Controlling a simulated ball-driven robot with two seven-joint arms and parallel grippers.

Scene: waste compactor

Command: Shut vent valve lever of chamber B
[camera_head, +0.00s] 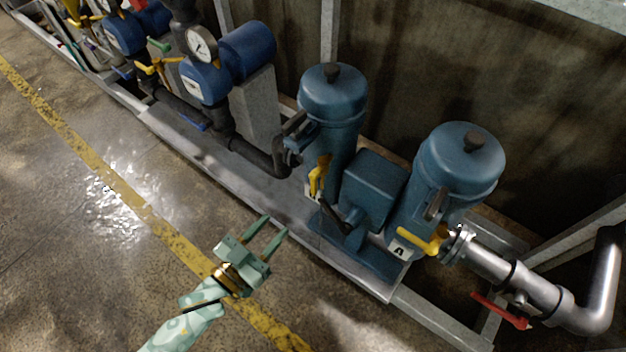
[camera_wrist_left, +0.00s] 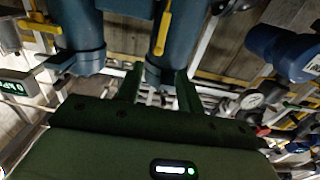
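Two blue cylindrical chambers stand side by side in the head view. The right one carries a plate marked A and a yellow lever (camera_head: 424,240). The left one (camera_head: 333,100), taken as chamber B, has a yellow lever (camera_head: 318,175) low on its front, angled steeply; the plate by it is partly hidden. My left gripper (camera_head: 277,225) is open and empty, in front of the skid and apart from that lever. In the left wrist view, a yellow lever (camera_wrist_left: 163,32) stands beyond the open fingers (camera_wrist_left: 160,84), probably the same one. My right gripper is not in view.
A red-handled valve (camera_head: 500,311) sits on the steel pipe at right. Dark pipes and blue pumps with gauges (camera_head: 201,43) stand at left. The grey skid edge (camera_head: 345,263) runs below the chambers. The floor in front is clear, with a yellow line (camera_head: 130,200).

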